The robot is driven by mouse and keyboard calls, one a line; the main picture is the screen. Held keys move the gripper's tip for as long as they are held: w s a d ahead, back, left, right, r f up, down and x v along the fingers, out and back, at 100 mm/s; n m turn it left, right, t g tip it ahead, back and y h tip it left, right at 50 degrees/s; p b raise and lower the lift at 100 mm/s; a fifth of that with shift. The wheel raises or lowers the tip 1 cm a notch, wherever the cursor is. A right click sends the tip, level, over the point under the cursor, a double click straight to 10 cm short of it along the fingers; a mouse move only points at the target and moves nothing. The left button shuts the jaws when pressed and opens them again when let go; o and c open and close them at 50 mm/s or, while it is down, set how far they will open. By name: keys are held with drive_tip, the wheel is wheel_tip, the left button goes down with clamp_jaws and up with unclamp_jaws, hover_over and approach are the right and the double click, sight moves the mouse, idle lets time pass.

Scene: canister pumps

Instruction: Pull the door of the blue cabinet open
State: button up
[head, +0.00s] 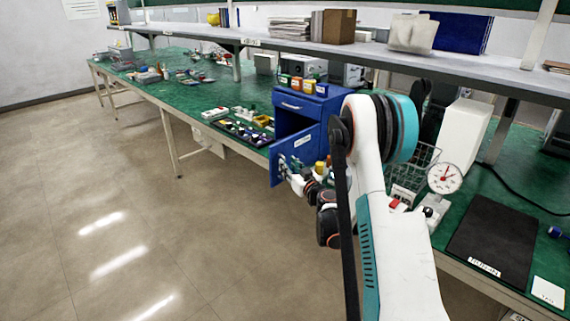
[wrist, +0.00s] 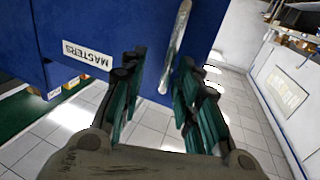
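The blue cabinet (head: 318,106) stands on the green bench, with a drawer front at its top. Its door (head: 305,143) stands swung outward, and part of the dark interior shows behind it. In the wrist view the door (wrist: 115,25) fills the top, with an upside-down "MASTERS" label (wrist: 85,54). The pale bar handle (wrist: 176,45) lies between the fingers of my gripper (wrist: 161,62), nearer the right finger. The fingers are spread apart; whether one touches the handle cannot be told. In the head view my gripper (head: 291,176) is at the door's outer face, partly hidden by my arm.
Several small coloured canisters (head: 297,83) stand on the cabinet. A tray of parts (head: 245,130) lies to its left on the bench. A wire basket (head: 408,172) and a round gauge (head: 444,177) stand to the right. The floor (head: 130,200) in front is clear.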

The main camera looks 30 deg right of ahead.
drive_tip(key=s, duration=0.8)
drive_tip(key=shift+a, duration=0.25)
